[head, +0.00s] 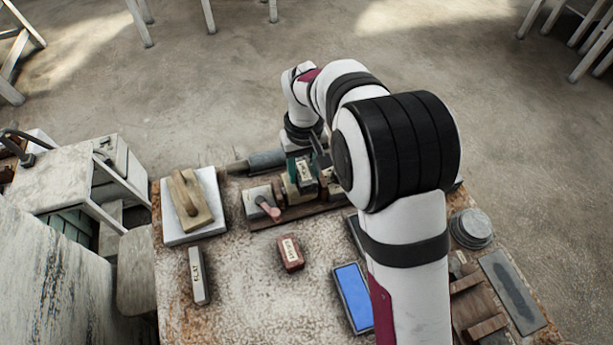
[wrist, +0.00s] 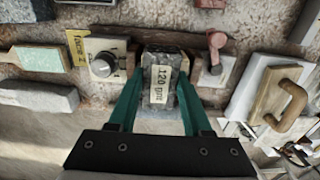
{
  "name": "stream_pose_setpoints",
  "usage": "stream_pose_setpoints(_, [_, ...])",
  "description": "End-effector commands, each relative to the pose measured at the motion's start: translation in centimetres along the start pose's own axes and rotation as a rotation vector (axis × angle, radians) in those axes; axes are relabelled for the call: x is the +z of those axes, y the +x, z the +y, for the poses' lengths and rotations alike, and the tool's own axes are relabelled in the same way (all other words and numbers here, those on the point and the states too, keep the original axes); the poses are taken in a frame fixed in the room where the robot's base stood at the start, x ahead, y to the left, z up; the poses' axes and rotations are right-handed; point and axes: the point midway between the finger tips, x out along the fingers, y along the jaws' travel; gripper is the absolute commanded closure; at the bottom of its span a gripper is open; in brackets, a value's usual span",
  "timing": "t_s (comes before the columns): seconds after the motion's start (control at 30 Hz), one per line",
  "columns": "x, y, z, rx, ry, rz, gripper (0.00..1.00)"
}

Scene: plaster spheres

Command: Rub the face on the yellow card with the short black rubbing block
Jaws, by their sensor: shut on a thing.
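My gripper (wrist: 160,88) has teal fingers shut on a dark block (wrist: 158,62) with a cream "120 grit" label facing the camera. In the head view my gripper (head: 303,170) is above the middle of a brown rack, partly hidden by my arm. In the wrist view a yellow card (wrist: 76,44) marked "face 2" is left of the held block, beside a pale plate (wrist: 119,47) with a round grey knob-like piece (wrist: 103,64). Whether the held block touches anything beneath it cannot be told.
A red-handled clamp (head: 268,208) stands on the rack (head: 290,217) just left of my gripper. A wooden float (head: 190,199) rests on a white slab (head: 208,232). A pale block (head: 198,275), red-brown block (head: 290,254) and blue pad (head: 353,296) lie on the table, with bare room between.

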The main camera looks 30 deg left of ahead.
Motion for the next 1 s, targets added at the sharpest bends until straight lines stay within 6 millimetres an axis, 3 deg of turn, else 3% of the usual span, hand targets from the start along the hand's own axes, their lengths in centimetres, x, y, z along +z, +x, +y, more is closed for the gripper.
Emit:
stream_pose_setpoints(0.3, [-0.2, -0.3, 0.0, 0.000, 0.000, 0.002, 1.00])
stream_pose_setpoints(0.57, [-0.2, -2.6, 0.0, 0.001, 0.000, 0.003, 1.00])
stream_pose_setpoints(0.8, [-0.2, -2.9, 0.0, 0.000, 0.000, 0.003, 1.00])
stream_pose_setpoints(1.0, [-0.3, -5.7, 0.0, 0.001, 0.000, 0.005, 1.00])
